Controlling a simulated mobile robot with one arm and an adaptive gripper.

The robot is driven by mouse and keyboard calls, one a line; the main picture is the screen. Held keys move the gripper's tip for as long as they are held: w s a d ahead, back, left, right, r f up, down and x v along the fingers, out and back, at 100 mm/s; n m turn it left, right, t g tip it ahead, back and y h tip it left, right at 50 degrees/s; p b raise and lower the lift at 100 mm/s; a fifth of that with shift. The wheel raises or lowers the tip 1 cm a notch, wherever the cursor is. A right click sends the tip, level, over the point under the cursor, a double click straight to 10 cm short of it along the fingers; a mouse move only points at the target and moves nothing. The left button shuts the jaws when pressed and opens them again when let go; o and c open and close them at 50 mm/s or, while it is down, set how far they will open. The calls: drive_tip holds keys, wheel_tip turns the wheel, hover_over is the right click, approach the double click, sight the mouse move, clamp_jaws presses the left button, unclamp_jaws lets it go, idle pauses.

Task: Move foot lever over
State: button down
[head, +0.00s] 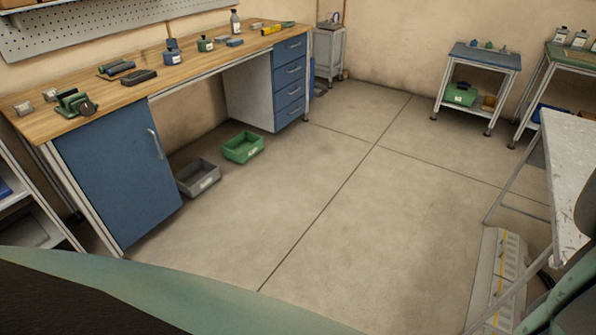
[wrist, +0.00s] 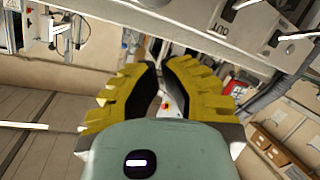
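No part is clearly recognizable as a foot lever. A low grey floor unit with a yellow stripe (head: 505,275) lies at the lower right in the head view, beneath the worn grey table; I cannot tell whether the lever belongs to it. My gripper (wrist: 160,68) shows in the wrist view, with toothed yellow fingers and dark inner faces. A narrow gap shows between the fingers, and nothing is held between them. The gripper is away from any surface I can identify, and its distance to the floor unit cannot be told.
A blue workbench with a wooden top (head: 190,75) stands at the left. Grey (head: 199,190) and green (head: 243,160) bins are on the floor by it. A small blue-topped table (head: 485,56) stands at the back right, near the worn grey table (head: 572,150). The middle floor is clear.

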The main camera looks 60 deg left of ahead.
drive_tip(key=shift+s+a+f, duration=0.2)
drive_tip(key=shift+s+f, duration=0.5)
drive_tip(key=shift+s+a+f, duration=0.2)
drive_tip(key=shift+s+f, duration=0.45)
drive_tip(key=shift+f, duration=0.05)
drive_tip(key=shift+a+f+b, duration=0.1)
drive_tip(key=shift+f+b, duration=0.1)
drive_tip(key=shift+b, duration=0.55)
drive_tip(key=shift+f+b, duration=0.15)
drive_tip(key=shift+b, duration=0.4)
drive_tip(key=shift+a+h+b, duration=0.15)
drive_tip(key=shift+h+b, duration=0.15)
drive_tip(key=shift+b, duration=0.65)
drive_tip(key=b, duration=0.4)
drive_tip(key=shift+a+f+t+h, duration=0.2)
drive_tip(key=shift+f+t+h, duration=0.1)
drive_tip(key=shift+t, duration=0.1)
